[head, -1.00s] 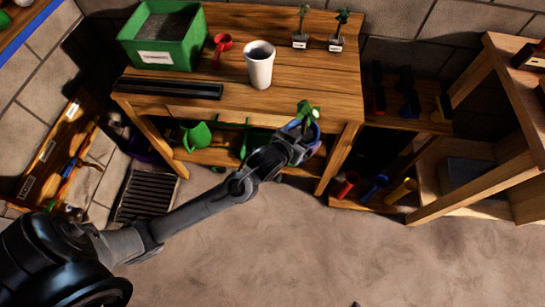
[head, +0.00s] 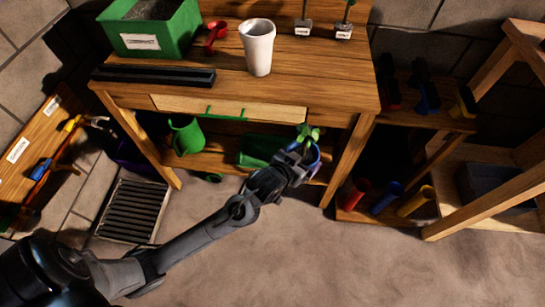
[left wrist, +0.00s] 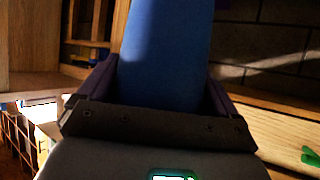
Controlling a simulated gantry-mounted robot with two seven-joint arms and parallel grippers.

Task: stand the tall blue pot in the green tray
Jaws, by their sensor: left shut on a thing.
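The blue pot (head: 315,163) with a green seedling (head: 308,133) is in my left gripper (head: 299,160), in front of the bench's lower shelf in the head view. In the left wrist view, the blue pot (left wrist: 165,50) stands between the two fingers and fills the gap. The left gripper (left wrist: 160,90) is shut on it. Much of the pot is hidden by the gripper in the head view. A green tray-like thing (head: 258,150) lies on the lower shelf, left of the pot; the arm's shadow and gripper partly obscure it. My right gripper is not in view.
The bench (head: 330,85) holds a green compost box (head: 150,35), red scoop (head: 215,36), white cup (head: 258,47) and two small seedlings. A green watering can (head: 186,135) is on the lower shelf. Bench legs flank the shelf opening. Coloured tubes (head: 386,198) stand at right.

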